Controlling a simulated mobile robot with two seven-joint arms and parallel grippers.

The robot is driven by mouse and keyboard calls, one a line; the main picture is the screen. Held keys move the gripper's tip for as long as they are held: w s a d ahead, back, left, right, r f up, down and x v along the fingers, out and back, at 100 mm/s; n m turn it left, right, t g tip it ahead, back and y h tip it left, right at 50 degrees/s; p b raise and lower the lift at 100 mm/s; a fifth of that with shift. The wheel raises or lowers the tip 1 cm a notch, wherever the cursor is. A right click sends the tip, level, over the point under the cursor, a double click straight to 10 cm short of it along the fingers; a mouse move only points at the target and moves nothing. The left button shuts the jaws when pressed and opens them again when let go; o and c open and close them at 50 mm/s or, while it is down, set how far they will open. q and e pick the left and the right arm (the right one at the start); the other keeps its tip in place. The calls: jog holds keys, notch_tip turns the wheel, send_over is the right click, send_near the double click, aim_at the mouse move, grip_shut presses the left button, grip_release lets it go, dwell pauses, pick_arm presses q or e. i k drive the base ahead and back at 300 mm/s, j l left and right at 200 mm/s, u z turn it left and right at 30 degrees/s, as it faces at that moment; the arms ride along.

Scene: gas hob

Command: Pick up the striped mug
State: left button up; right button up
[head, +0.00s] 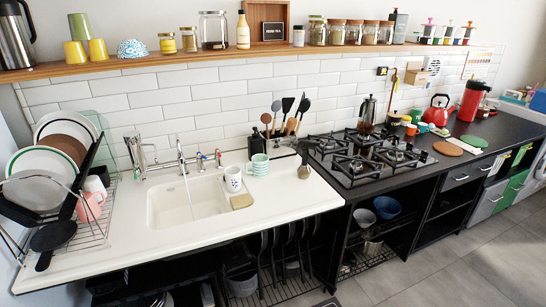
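A pale green and white banded mug (259,165) stands upright on the white counter, just right of the sink. It may be one striped mug or a small stack; it is too small to tell. A white mug with dark marks (233,178) stands to its left at the sink's right edge. Neither of my grippers is in the head view.
The white sink (167,207) with a running tap lies left of the mugs. A sponge (242,202) and a small metal jug (304,172) are close by. A dark bottle (254,143) and utensils stand behind. A dish rack (92,235) is left, the gas hob (368,157) right.

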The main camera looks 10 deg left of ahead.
aim_at(257, 167)
jog(key=i+l+u, duration=0.3)
jog(key=i+l, duration=0.15)
jog(key=i+l+u, duration=0.15)
jog(key=l, duration=0.3)
jog(key=i+l+u, duration=0.15)
jog(key=i+l, duration=0.15)
jog(key=i+l+u, duration=0.15)
jog(key=l, duration=0.25)
jog(key=i+l+u, duration=0.2)
jog(key=l, duration=0.15)
jog(key=i+l+u, duration=0.15)
jog(key=l, duration=0.25)
jog(key=k, duration=0.05)
